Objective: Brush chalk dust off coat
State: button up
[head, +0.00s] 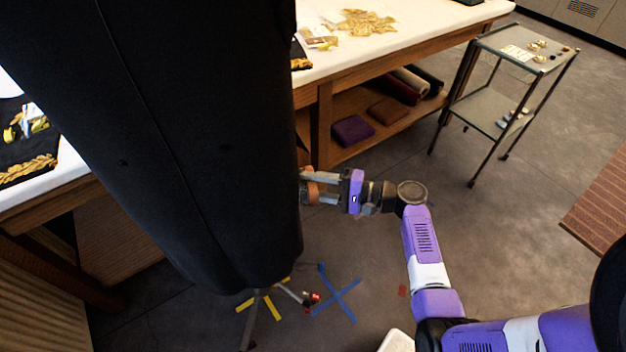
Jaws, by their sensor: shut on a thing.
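The black coat (195,130) hangs long and dark on a stand in the left middle of the head view, its hem above the floor. My gripper (312,188) is at the coat's right edge, low on its side. It is shut on a brown thing (309,187) that looks like the brush, partly hidden by the fingers and the coat edge. I cannot tell whether it touches the coat. No chalk dust is plain on the visible side of the coat.
A white-topped table (400,35) stands behind, with gold trim pieces (360,22) on top and folded cloth (352,130) on its lower shelf. A small glass trolley (490,105) stands at the right. Blue tape (338,292) marks the floor near the stand's legs.

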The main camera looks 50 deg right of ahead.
aim_at(313, 170)
jog(key=shift+s+a+p, duration=0.7)
jog(key=shift+s+a, duration=0.45)
jog(key=shift+a, duration=0.2)
jog(key=shift+r+p, duration=0.5)
jog(key=shift+r, duration=0.2)
jog(key=shift+w+d+f+b, duration=0.1)
jog(key=shift+w+d+b, duration=0.95)
jog(key=shift+w+d, duration=0.3)
jog(key=shift+w+d+f+b, duration=0.1)
jog(key=shift+w+d+b, duration=1)
jog(key=shift+d, duration=0.45)
jog(key=shift+w+a+r, duration=0.1)
jog(key=shift+a, duration=0.05)
jog(key=shift+s+a+r+p, duration=0.1)
jog(key=shift+s+a+p, duration=0.35)
jog(key=shift+a+p, duration=0.15)
jog(key=shift+s+a+p, duration=0.55)
jog(key=shift+s+a, duration=0.2)
jog(key=shift+a, duration=0.15)
jog(key=shift+c, duration=0.6)
jog(key=shift+s+a+p, duration=0.8)
jog(key=shift+s+a, duration=0.55)
jog(key=shift+a, duration=0.05)
